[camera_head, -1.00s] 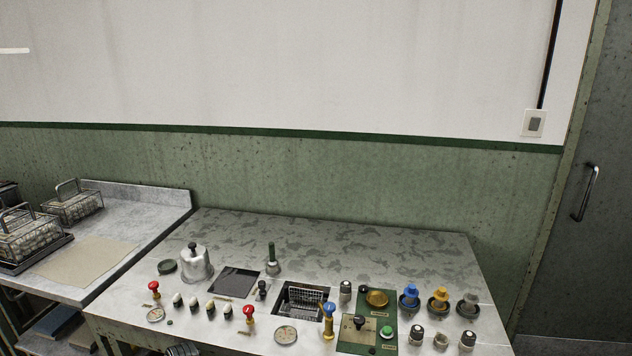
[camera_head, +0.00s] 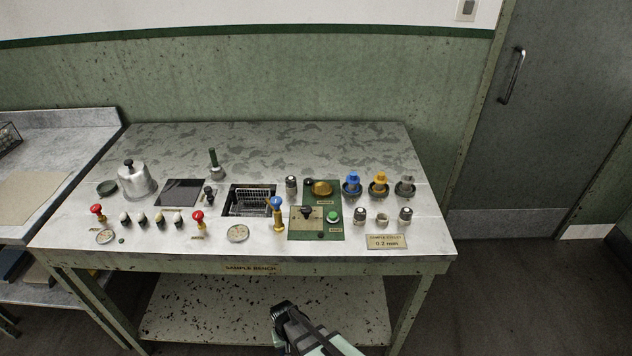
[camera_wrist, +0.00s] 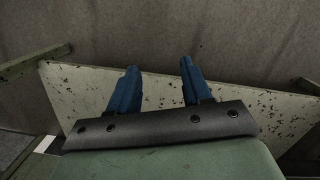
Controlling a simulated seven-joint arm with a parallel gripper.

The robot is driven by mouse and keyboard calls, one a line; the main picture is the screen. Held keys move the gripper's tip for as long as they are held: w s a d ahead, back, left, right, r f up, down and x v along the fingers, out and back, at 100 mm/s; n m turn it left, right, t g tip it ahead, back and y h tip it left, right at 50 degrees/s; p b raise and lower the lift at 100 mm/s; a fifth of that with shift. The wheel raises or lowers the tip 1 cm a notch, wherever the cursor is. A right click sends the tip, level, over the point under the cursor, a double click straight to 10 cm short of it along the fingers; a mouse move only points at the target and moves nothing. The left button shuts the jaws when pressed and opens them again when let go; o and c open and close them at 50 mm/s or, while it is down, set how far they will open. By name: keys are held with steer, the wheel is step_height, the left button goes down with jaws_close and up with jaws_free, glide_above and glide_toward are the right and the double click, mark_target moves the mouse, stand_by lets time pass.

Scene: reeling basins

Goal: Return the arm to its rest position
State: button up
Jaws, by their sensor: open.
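My gripper (camera_head: 283,313) shows at the bottom middle of the head view, in front of the sample bench (camera_head: 345,140) and below its top edge, over the lower shelf. It holds nothing. In the wrist view its two blue fingers (camera_wrist: 158,82) stand apart with nothing between them. Behind the fingers is the speckled lower shelf (camera_wrist: 235,105). Most of my arm is outside the head view.
The bench top carries a metal pot (camera_head: 136,182), a wire basket (camera_head: 252,202) in a well, a green panel (camera_head: 336,190), and several knobs and valves. A side table (camera_head: 70,150) stands left, a grey door (camera_head: 530,110) right. The floor (camera_head: 500,300) at right is clear.

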steer(key=s+d+m+g, duration=0.1)
steer(key=s+d+g, duration=0.1)
steer(key=s+d, duration=0.8)
steer(key=s+d+m+g, duration=0.2)
steer(key=s+d, duration=0.8)
steer(key=d, duration=0.5)
steer(key=shift+s+d+r+m+g+y, duration=0.25)
steer(key=shift+d+r+m+g+y, duration=0.1)
steer(key=shift+g, duration=0.35)
steer(key=shift+o, duration=0.4)
